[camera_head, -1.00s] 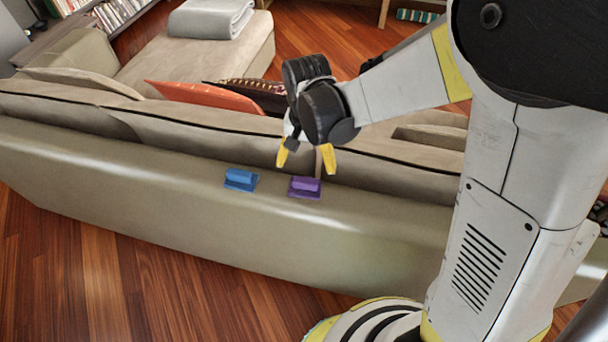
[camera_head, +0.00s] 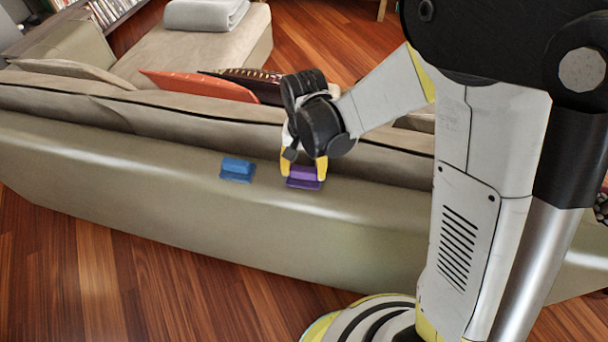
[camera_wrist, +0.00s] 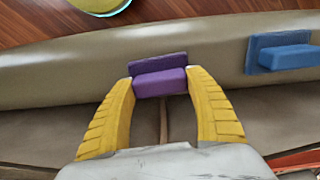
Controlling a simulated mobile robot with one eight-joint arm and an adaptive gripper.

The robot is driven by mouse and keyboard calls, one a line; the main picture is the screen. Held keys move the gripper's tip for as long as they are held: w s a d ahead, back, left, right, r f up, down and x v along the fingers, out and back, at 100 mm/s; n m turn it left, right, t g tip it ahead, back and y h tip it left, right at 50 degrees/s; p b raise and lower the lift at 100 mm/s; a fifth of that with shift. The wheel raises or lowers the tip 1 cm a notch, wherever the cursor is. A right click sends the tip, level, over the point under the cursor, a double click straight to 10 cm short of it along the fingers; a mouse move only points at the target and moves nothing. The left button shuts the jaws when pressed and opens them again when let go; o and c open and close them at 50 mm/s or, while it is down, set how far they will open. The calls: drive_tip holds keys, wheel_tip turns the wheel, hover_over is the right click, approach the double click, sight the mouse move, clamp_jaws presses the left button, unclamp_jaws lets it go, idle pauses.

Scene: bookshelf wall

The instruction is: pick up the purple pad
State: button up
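The purple pad (camera_head: 304,181) is a flat plate with a raised block on it, lying on the top of the sofa back. It also shows in the wrist view (camera_wrist: 160,82), between my fingertips. My gripper (camera_head: 303,170) is lowered onto it from above, one yellow finger on each side of the raised block. In the wrist view my gripper (camera_wrist: 161,85) has both fingertips against the block's ends, with no clear gap. The pad appears level and still resting on the sofa.
A blue pad (camera_head: 237,169) of like shape lies to the left on the same sofa back (camera_head: 130,165); it also shows in the wrist view (camera_wrist: 283,54). Orange (camera_head: 195,86) and dark cushions lie behind. Wood floor (camera_head: 110,270) is clear in front.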

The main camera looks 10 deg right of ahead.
sight(304, 169)
drive_tip(key=shift+c, duration=0.8)
drive_tip(key=shift+r, duration=0.1)
wheel_tip(304, 169, up, 4)
drive_tip(key=shift+r+p, duration=0.1)
drive_tip(key=shift+p, duration=1.1)
drive_tip(key=s+d+r+p, duration=0.3)
drive_tip(key=d+r, duration=0.3)
drive_tip(key=d, duration=0.5)
drive_tip(key=shift+d+r+p, duration=0.2)
drive_tip(key=shift+r+p, duration=0.15)
drive_tip(key=shift+p, duration=0.1)
